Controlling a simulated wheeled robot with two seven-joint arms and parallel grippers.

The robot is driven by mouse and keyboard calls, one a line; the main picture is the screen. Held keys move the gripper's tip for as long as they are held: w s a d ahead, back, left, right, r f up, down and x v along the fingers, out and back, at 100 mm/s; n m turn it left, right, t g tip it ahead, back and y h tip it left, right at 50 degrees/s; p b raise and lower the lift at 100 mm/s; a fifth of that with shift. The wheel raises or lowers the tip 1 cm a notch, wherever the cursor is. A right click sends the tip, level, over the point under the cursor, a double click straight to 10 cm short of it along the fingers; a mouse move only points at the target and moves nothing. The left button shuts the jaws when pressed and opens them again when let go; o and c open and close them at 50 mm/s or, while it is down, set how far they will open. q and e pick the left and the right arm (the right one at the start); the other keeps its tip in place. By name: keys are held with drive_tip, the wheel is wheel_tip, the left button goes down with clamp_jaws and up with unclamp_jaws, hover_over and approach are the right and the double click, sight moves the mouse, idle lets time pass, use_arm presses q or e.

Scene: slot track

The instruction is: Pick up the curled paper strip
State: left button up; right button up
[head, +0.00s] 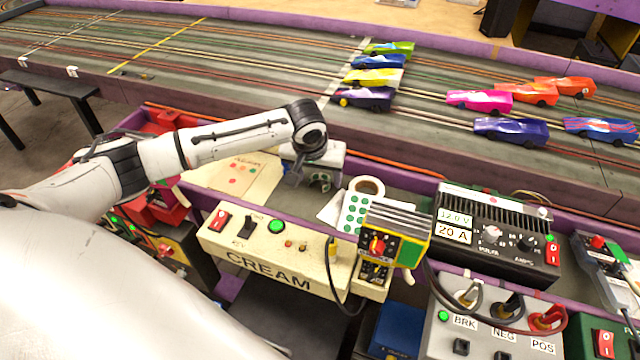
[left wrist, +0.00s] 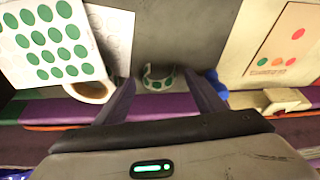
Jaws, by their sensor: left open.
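The curled paper strip (left wrist: 158,78) is a small pale ring with green dots on the grey surface. In the left wrist view it lies between and just beyond the fingertips. In the head view, a bit of the strip (head: 322,181) shows under my left gripper, which hides most of it. My left gripper (head: 308,178) points down over the strip with its fingers apart; in the left wrist view the open fingers (left wrist: 160,88) stand either side of it, with no visible grip. My right gripper is in neither view.
A tape roll (head: 368,186) and a green-dotted sheet (head: 352,213) lie to the right of the gripper. A cream folder (head: 233,180) with red dots lies left. A cream control box (head: 265,250) stands in front; a purple-edged track (head: 250,75) with several cars runs behind.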

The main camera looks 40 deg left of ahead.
use_arm(q)
drive_tip(key=shift+f, duration=0.15)
drive_tip(key=c, duration=1.2)
